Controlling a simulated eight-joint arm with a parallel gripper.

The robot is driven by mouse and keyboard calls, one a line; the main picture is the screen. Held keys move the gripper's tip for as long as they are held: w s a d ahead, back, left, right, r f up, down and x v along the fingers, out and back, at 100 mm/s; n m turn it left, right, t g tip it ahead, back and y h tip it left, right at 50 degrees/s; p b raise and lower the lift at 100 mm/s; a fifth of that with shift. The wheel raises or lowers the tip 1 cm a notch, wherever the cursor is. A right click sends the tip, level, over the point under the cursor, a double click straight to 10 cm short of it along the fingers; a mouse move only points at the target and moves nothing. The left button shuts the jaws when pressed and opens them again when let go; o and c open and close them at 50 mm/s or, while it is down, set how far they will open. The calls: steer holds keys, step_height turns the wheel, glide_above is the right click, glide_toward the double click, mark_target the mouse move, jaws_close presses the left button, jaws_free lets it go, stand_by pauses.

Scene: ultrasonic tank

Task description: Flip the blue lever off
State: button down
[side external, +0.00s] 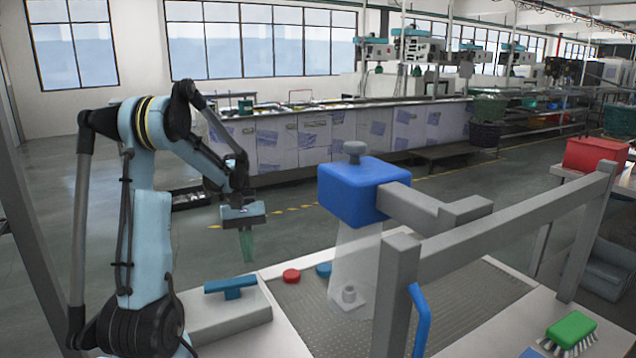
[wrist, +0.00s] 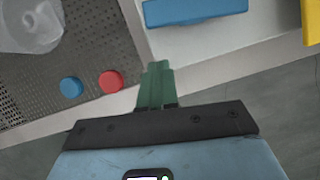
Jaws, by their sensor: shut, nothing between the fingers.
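A blue lever (side external: 231,287) with a flat bar on top sits on a grey box (side external: 222,312) at the front left in the side view. It also shows as a blue bar (wrist: 195,9) at the top edge of the wrist view, partly cut off. My gripper (side external: 247,258) hangs in the air behind the grey box, pointing down, with its green fingers together and empty. In the wrist view my fingertips (wrist: 157,68) are apart from the blue bar, below and to its left. Whether the lever stands on or off I cannot tell.
A red cap (side external: 291,276) and a blue cap (side external: 324,269) lie near the edge of a perforated plate (side external: 470,297). A blue block (side external: 362,190) on a grey arm stands above a clear cone. A grey frame with a curved blue handle (side external: 420,320) and a green brush (side external: 571,331) are at right.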

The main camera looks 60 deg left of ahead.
mark_target(232, 288)
steer(key=shift+s+d, duration=0.15)
steer(key=shift+d, duration=0.7)
steer(key=shift+s+d, duration=0.15)
steer(key=shift+d, duration=0.65)
